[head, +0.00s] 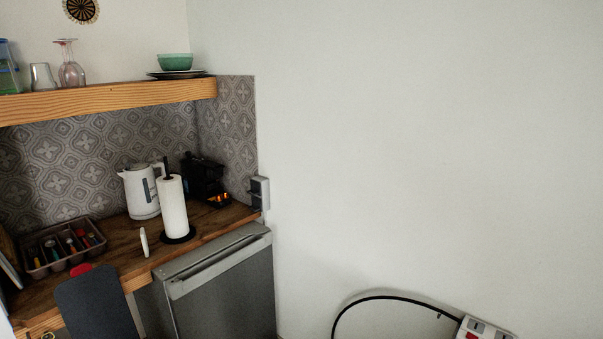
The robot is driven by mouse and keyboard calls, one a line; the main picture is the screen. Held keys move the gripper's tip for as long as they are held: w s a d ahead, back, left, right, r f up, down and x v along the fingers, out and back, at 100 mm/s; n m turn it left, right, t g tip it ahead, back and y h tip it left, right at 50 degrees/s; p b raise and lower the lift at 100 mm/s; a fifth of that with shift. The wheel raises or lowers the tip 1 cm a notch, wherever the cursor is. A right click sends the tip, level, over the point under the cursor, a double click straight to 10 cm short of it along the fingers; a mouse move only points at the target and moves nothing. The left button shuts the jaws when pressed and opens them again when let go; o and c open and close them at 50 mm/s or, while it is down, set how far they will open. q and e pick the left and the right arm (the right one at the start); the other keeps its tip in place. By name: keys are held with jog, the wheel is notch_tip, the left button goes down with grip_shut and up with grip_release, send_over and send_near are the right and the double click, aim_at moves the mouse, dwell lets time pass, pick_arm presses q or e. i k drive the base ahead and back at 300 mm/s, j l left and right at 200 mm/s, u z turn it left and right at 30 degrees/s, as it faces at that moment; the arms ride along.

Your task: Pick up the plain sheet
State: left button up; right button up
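I cannot pick out a plain sheet for certain in the head view. A white paper roll (173,207) stands upright on a dark holder on the wooden counter. A small, thin white piece (144,242) stands at the counter's front edge, left of the roll; it is too small to tell what it is. A flat dark grey panel (96,305) with rounded corners shows at the lower left, with a red bit at its top edge. Neither of my grippers is in view.
The wooden counter (122,240) holds a cutlery tray (37,266), a white kettle (140,194) and a black coffee machine (203,180). A grey appliance (225,295) stands below. A wooden shelf (110,98) hangs above. The right wall is bare.

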aim_at(144, 243)
jog(key=u, duration=1.25)
